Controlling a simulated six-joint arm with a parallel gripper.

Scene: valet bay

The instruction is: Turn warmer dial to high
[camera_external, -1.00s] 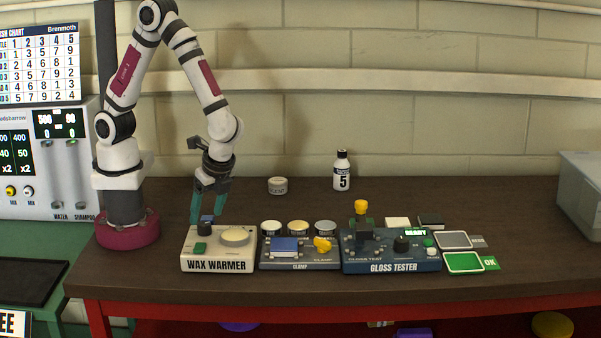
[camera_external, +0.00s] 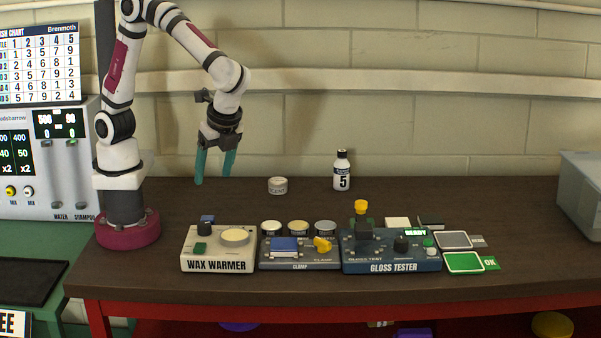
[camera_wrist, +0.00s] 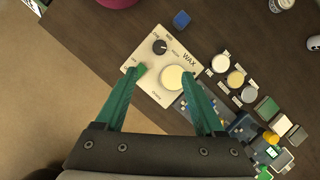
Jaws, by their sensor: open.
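The wax warmer (camera_external: 218,263) is a cream box at the left of the row of devices on the bench. It carries a dark dial (camera_external: 204,230), a green button (camera_external: 200,248) and a round pale pad (camera_external: 235,237). In the wrist view the dial (camera_wrist: 159,47) sits on the warmer's panel (camera_wrist: 146,84), with small markings around it too small to read. My gripper (camera_external: 213,181) has teal fingers, spread apart and empty, and hangs well above and behind the warmer. In the wrist view my gripper (camera_wrist: 162,77) frames the warmer from above, touching nothing.
A clamp device (camera_external: 300,266) and the gloss tester (camera_external: 392,266) stand right of the warmer. A small blue block (camera_wrist: 181,19) lies behind the warmer. A white tub (camera_external: 278,185) and a bottle (camera_external: 342,172) stand farther back. The bench behind the warmer is mostly clear.

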